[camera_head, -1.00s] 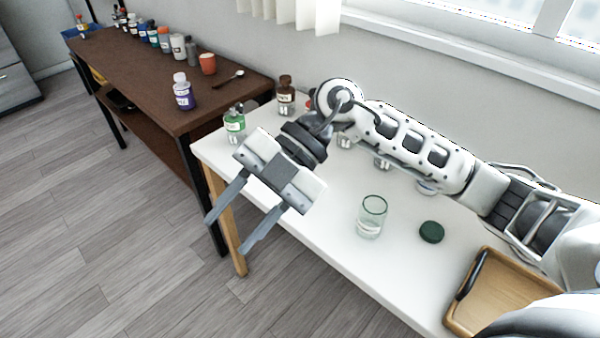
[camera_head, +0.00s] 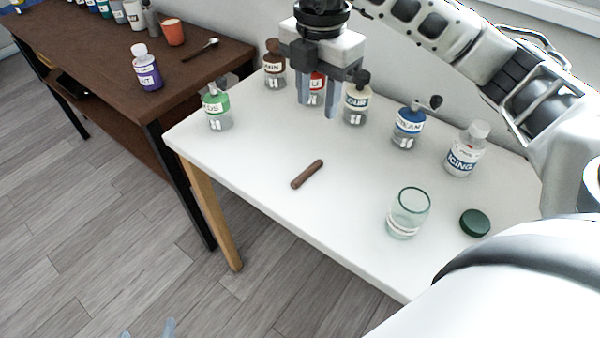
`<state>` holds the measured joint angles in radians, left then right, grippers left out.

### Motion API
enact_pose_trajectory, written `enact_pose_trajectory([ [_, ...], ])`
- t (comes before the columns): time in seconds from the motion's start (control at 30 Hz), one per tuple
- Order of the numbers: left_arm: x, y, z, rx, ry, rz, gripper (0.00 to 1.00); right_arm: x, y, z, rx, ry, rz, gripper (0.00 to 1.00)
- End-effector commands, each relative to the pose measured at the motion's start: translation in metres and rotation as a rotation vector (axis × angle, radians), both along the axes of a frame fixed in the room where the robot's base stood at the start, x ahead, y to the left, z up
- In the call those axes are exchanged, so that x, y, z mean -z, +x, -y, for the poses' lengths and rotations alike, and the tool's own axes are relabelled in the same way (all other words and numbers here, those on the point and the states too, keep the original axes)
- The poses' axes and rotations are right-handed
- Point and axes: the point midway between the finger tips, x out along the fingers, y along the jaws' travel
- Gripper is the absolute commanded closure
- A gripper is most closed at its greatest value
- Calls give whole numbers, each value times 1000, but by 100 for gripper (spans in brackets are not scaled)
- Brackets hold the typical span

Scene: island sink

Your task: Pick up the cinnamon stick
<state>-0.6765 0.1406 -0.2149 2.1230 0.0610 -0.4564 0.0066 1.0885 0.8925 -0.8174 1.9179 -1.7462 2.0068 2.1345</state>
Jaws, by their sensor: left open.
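The brown cinnamon stick (camera_head: 307,174) lies slantwise on the white table (camera_head: 255,190), with bare tabletop around it. My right gripper (camera_head: 318,104) hangs above the back part of the table, fingers pointing down. It is beyond the stick in the picture and apart from it. Its two fingers stand apart with nothing held, and a red-labelled bottle shows behind them. My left gripper (camera_head: 148,331) shows only its fingertips at the bottom edge, over the floor in the picture and well away from the stick. They are spread and empty.
An open glass jar (camera_head: 407,214) and a dark green lid (camera_head: 475,222) stand to the right. Labelled bottles line the back, among them a green one (camera_head: 217,108), a blue one (camera_head: 408,128) and an icing one (camera_head: 464,152). A brown table (camera_head: 90,50) adjoins at left.

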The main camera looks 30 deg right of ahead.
Motion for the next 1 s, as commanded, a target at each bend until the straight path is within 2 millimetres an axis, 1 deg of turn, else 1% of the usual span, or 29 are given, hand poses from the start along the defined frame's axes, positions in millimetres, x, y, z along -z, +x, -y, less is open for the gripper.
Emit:
enact_pose_trajectory([
  [0.03,2,0,1,0,-3,0,34,9,-1,0,-1,0,-2,60],
  [0.17,2,0,1,0,-9,2,34,33,-1,0,-1,0,-6,60],
  [0.4,2,0,1,0,-9,2,34,82,-1,0,-1,0,-4,60],
  [0.5,2,0,1,0,-10,3,34,95,0,0,-1,0,-2,60],
  [0.77,0,0,1,0,-10,3,34,114,1,-1,-2,1,-3,60],
  [1.0,-1,-1,1,1,-5,1,34,149,5,-3,-3,1,-3,60],
])
